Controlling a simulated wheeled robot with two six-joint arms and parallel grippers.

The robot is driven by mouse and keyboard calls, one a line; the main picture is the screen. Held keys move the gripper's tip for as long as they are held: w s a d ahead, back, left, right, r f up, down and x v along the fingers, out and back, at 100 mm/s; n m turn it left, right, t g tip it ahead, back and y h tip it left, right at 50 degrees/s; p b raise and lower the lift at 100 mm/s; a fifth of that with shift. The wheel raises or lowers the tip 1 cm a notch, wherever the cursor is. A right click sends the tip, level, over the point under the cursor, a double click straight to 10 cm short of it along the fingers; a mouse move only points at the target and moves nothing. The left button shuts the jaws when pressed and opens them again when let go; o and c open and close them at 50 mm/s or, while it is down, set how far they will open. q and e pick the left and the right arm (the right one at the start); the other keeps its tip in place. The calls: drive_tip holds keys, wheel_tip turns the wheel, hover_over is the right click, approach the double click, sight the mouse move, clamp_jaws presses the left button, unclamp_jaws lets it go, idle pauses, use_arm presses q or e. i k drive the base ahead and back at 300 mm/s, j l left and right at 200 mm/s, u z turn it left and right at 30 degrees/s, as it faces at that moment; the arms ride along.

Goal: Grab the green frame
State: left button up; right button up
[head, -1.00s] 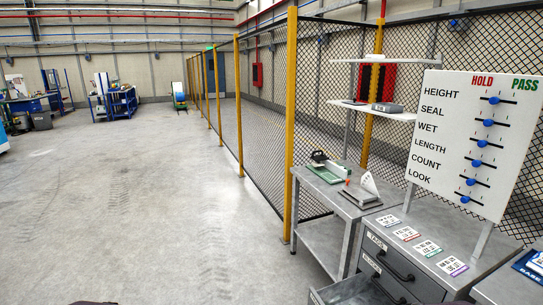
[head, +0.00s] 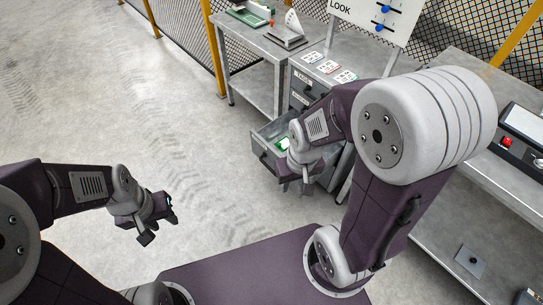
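A small green-edged item (head: 284,143) with a white middle shows inside the open drawer (head: 262,146), partly hidden by my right arm. I cannot tell for sure that it is the green frame. A flat green item (head: 250,17) also lies on the grey side table at the top. My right gripper (head: 296,187) hangs in front of the drawer, its fingers apart and nothing seen between them. My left gripper (head: 158,228) is open and empty over the bare floor at left, far from the drawer.
The drawer cabinet has a second, closed drawer (head: 299,84) above, and several cards lie on its top (head: 360,66). A white board (head: 393,15) stands behind. A workbench (head: 492,165) with a red-button box (head: 507,142) is at right. The floor (head: 120,100) at left is clear.

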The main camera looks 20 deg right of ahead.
sight(283, 145)
drive_tip(key=z, duration=1)
